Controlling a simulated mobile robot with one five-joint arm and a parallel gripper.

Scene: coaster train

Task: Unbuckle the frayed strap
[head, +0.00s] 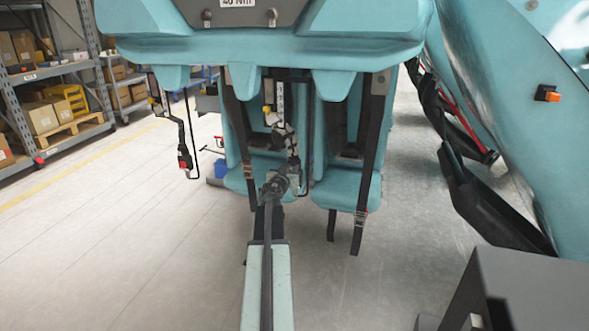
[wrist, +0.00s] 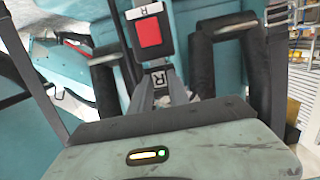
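My arm reaches forward from the bottom middle of the head view, and my gripper (head: 277,184) is in front of the teal seats. Its fingers are too small there to tell whether they are open. In the wrist view a buckle (wrist: 150,33) with a red button and a label like an H is straight ahead, upside down. A small plate (wrist: 160,78) marked R lies just below it, between narrow grey parts. Dark straps (head: 366,150) hang down the seats. I cannot tell which strap is frayed.
Teal seats (head: 345,190) hang beneath a teal beam (head: 270,48). A strap with a red-buttoned buckle (head: 185,161) hangs at the left. Shelves with boxes (head: 40,118) stand far left. A teal shell (head: 530,120) is close on the right. The floor at left is open.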

